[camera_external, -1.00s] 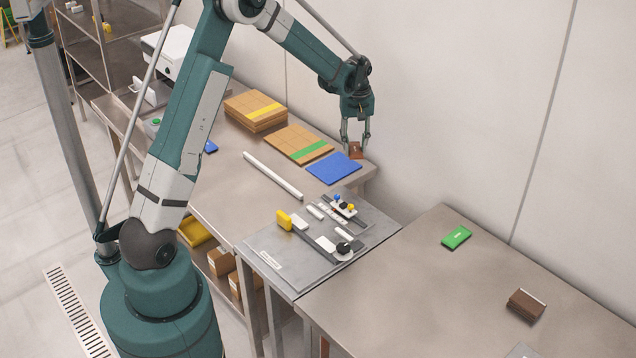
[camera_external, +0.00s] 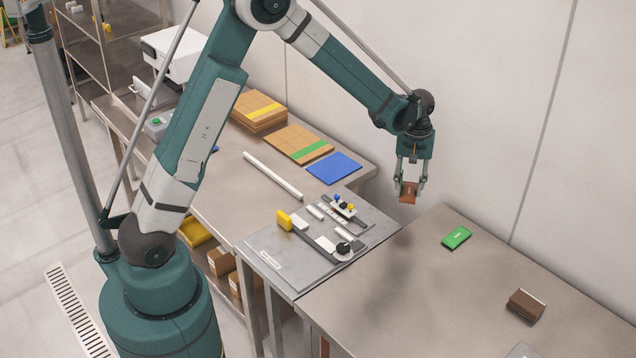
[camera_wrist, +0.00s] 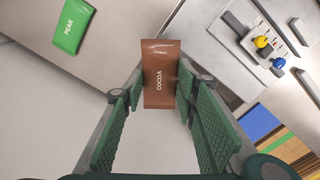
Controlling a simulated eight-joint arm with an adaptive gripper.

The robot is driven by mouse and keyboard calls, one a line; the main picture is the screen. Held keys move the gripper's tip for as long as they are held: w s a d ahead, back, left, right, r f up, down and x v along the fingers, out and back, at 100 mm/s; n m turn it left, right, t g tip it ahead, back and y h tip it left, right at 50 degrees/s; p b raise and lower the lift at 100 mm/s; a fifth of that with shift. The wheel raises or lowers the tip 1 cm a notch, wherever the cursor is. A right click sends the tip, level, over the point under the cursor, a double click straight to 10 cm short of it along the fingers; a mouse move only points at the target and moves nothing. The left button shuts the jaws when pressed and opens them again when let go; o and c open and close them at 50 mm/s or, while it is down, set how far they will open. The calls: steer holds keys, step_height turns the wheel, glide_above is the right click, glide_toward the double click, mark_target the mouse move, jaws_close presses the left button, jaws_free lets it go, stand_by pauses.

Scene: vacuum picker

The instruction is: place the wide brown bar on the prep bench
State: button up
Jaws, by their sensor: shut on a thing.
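The wide brown bar (camera_external: 408,192) hangs between the fingers of my gripper (camera_external: 410,186). In the wrist view the bar (camera_wrist: 160,75) reads "COCOA", and my gripper (camera_wrist: 160,92) is shut on its sides. The bar is in the air, above the gap between the fixture plate and the right-hand bench, near the wall. The prep bench is not labelled in these views; a bare steel bench (camera_external: 400,285) stands at the right.
A green bar marked "PEAR" (camera_wrist: 73,25) lies on the right-hand bench, where a dark brown block (camera_external: 525,306) also lies. The grey plate (camera_external: 275,245) carries small fixtures. A blue sheet (camera_external: 334,168) and cardboard stacks (camera_external: 257,110) lie behind. Clear bench surface surrounds the green bar.

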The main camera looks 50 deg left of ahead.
steer(key=s+d+m, duration=0.2)
steer(key=s+d, duration=0.3)
steer(key=d, duration=0.6)
steer(key=m+p, duration=0.2)
steer(key=m, duration=0.3)
glide_above(442, 333)
steer(key=shift+r, duration=0.45)
steer(key=shift+f, duration=2.95)
steer(key=shift+f+b, duration=0.3)
steer(key=shift+f, duration=1.75)
steer(key=shift+f, duration=0.2)
